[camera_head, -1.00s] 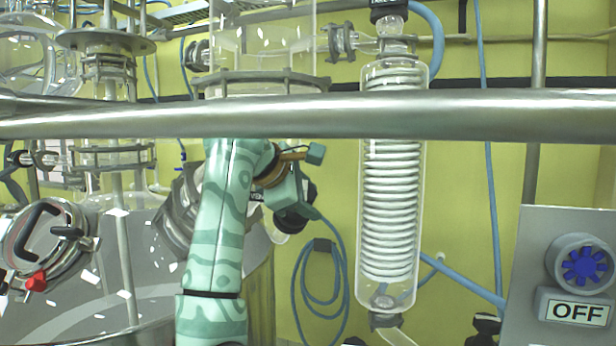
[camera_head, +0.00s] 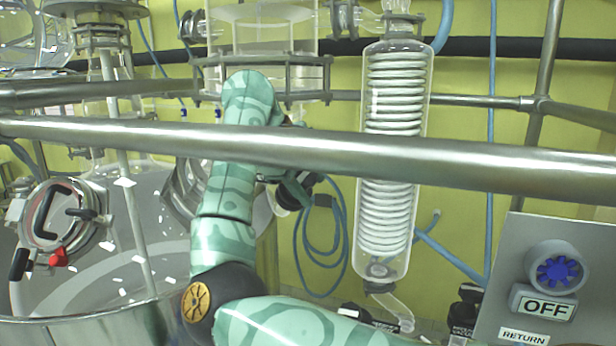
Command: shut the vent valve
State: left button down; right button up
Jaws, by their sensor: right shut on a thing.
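The vent valve shows as a small black fitting (camera_head: 302,183) below the glass vessel, in the middle of the view, behind the front steel rail. My right arm reaches up from the bottom and bends over behind the rail. My right gripper (camera_head: 291,188) is at the valve, shut on its handle. The fingers are small and dark here, and the rail and my arm hide part of them, so the handle's exact angle cannot be read. My left gripper is not in view.
The front steel rail (camera_head: 420,158) crosses the whole view. A glass coil condenser (camera_head: 388,220) stands right of the valve. A blue hose coil (camera_head: 340,245) hangs behind. A grey panel (camera_head: 500,290) with a blue knob marked OFF is at lower right; a steel vessel (camera_head: 90,325) at left.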

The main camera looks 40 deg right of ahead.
jog(key=shift+f, duration=0.2)
jog(key=o, duration=1)
jog(key=shift+r, duration=0.1)
